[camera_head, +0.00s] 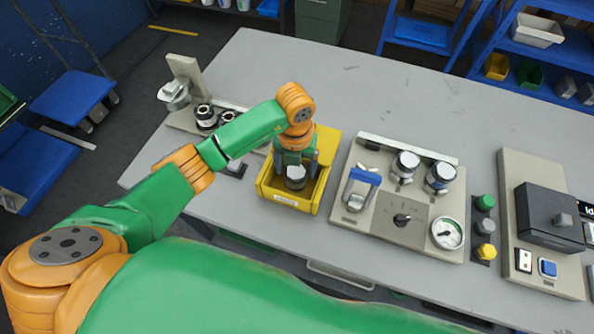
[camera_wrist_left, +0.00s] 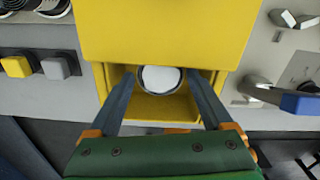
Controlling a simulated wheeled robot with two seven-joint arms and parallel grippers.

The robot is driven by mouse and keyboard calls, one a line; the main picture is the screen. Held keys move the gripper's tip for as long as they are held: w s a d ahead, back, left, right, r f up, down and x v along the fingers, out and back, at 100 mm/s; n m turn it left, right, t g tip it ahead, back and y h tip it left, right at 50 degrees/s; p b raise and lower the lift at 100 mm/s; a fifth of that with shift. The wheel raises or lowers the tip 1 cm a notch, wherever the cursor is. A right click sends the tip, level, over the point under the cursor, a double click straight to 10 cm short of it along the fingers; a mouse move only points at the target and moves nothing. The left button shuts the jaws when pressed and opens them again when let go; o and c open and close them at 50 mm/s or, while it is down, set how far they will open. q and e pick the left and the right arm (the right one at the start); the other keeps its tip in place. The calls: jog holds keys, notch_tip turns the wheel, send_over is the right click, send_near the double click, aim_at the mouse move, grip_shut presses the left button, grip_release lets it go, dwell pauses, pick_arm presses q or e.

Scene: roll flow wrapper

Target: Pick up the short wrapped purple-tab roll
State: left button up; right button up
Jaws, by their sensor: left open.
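A short roll with a round white top and a dark rim (camera_head: 295,183) sits in the yellow bin (camera_head: 264,191). I see no purple tab on it, so I cannot tell whether it is the named roll. My left gripper (camera_head: 296,172) reaches down into the bin from above. In the left wrist view the roll's white end (camera_wrist_left: 160,79) lies between the two open fingers (camera_wrist_left: 161,88). I cannot tell whether either finger touches it. My right gripper is not in view.
Right of the bin, a grey fixture (camera_head: 375,228) carries two white-topped cylinders (camera_head: 405,164), a blue-handled clamp (camera_head: 362,185) and a gauge (camera_head: 447,233). A dark box (camera_head: 549,216) stands farther right. Black-and-white spools (camera_head: 205,116) are at left. The table's back (camera_head: 350,85) is clear.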

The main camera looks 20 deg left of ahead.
aim_at(296, 174)
pick_arm(q)
notch_tip(296, 174, down, 3)
jog(key=shift+r, duration=0.15)
jog(key=shift+w+f, duration=0.15)
jog(key=shift+f, duration=0.05)
jog(key=c, duration=1.3)
jog(key=shift+o, duration=0.2)
